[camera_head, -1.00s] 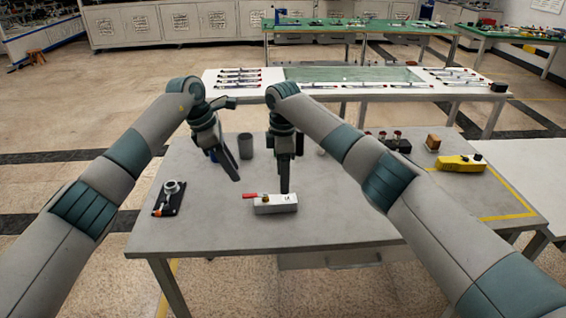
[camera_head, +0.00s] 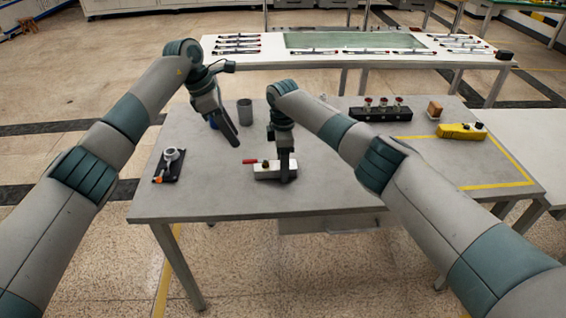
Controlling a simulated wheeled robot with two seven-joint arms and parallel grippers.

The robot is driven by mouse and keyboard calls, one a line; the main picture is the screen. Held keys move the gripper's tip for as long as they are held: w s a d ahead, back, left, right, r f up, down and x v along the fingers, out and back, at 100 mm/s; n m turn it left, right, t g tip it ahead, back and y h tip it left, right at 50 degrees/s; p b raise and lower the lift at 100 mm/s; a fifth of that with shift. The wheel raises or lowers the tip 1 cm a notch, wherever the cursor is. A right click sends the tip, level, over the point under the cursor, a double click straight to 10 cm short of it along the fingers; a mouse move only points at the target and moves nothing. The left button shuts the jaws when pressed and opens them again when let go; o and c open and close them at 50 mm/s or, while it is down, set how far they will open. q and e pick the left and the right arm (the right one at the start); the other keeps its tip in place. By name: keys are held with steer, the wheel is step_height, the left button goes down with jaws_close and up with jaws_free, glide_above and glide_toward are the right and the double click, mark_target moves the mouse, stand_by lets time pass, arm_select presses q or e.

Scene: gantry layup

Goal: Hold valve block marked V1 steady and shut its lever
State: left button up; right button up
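The valve block (camera_head: 266,175) is a small white block lying on the near middle of the grey table. Its red lever (camera_head: 250,161) sticks out to the left along the block's top. My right gripper (camera_head: 286,176) points straight down at the block's right end. One dark finger covers part of the block's front, where a mark showed earlier; the other finger is hidden, so I cannot tell whether it grips. My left gripper (camera_head: 234,146) hangs above the table, behind and left of the block, apart from it. I see it side-on and cannot tell its opening.
A dark plate with a round grey fitting and orange tip (camera_head: 170,164) lies left. A grey cup (camera_head: 245,112) stands behind my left gripper. The table's front strip is clear.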

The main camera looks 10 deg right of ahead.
steer(key=c, duration=1.4)
arm_select(q)
steer(key=shift+d+r, duration=0.1)
steer(key=shift+r, duration=0.05)
jaws_close()
steer(key=s+d+r+n+t+h, duration=0.1)
steer(key=s+d+r+h, duration=0.25)
steer(key=d+r, duration=0.45)
steer(key=s+d+r+n+t+h, duration=0.1)
steer(key=s+d+r+h, duration=0.3)
steer(key=r, duration=0.8)
steer(key=d+r+t+h, duration=0.1)
steer(key=d+r+h, duration=0.4)
steer(key=r, duration=0.4)
steer(key=s+a+f+n+t+y, duration=0.3)
steer(key=a+f+n+t+y, duration=0.1)
steer(key=f, duration=0.9)
steer(key=s+a+f+n+t+y, duration=0.4)
steer(key=a+f+n+t+y, duration=0.1)
steer(key=f, duration=0.9)
steer(key=s+a+f+n+t+y, duration=0.3)
steer(key=f+y, duration=0.4)
steer(key=f, duration=0.7)
steer(key=shift+s+a+n+t, duration=0.15)
steer(key=shift+a+n+t, duration=0.2)
steer(key=shift+n+t, duration=0.35)
steer(key=shift+s+a+n+t, duration=0.15)
steer(key=shift+a+n+t, duration=0.15)
steer(key=shift+n+t, duration=0.35)
